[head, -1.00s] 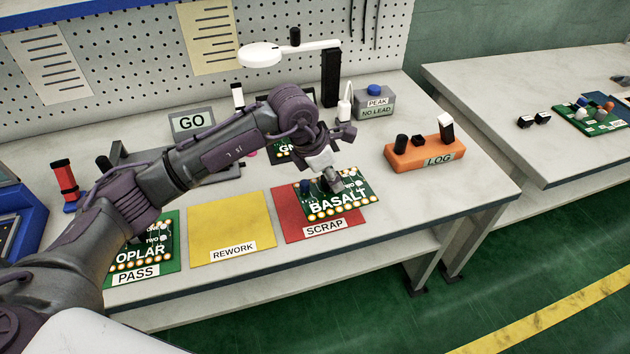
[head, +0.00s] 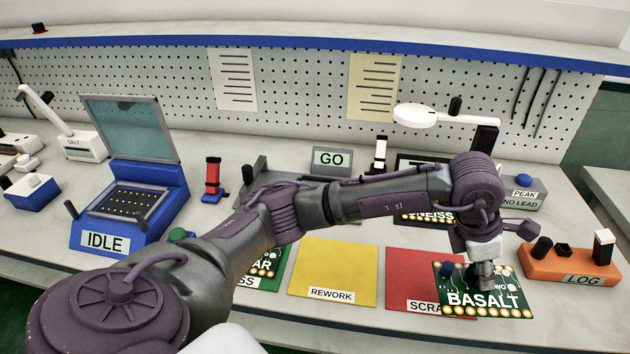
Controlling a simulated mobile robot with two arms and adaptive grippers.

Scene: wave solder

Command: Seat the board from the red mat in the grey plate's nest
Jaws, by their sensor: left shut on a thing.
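The green BASALT board (head: 484,300) is in my left gripper (head: 484,276), which is shut on it from above. The board overlaps the right part of the red SCRAP mat (head: 405,270) in the head view and sticks out past its right side. It looks raised off the mat; the height is hard to tell. A dark grey plate (head: 250,191) lies at the back, left of the GO sign. My left arm covers much of this plate, and its nest cannot be made out. My right gripper is not in view.
The yellow REWORK mat (head: 335,270) is left of the red mat. A green board (head: 265,268) lies further left. Behind my wrist is the GNEISS board (head: 428,217). An orange LOG block (head: 560,266) stands right.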

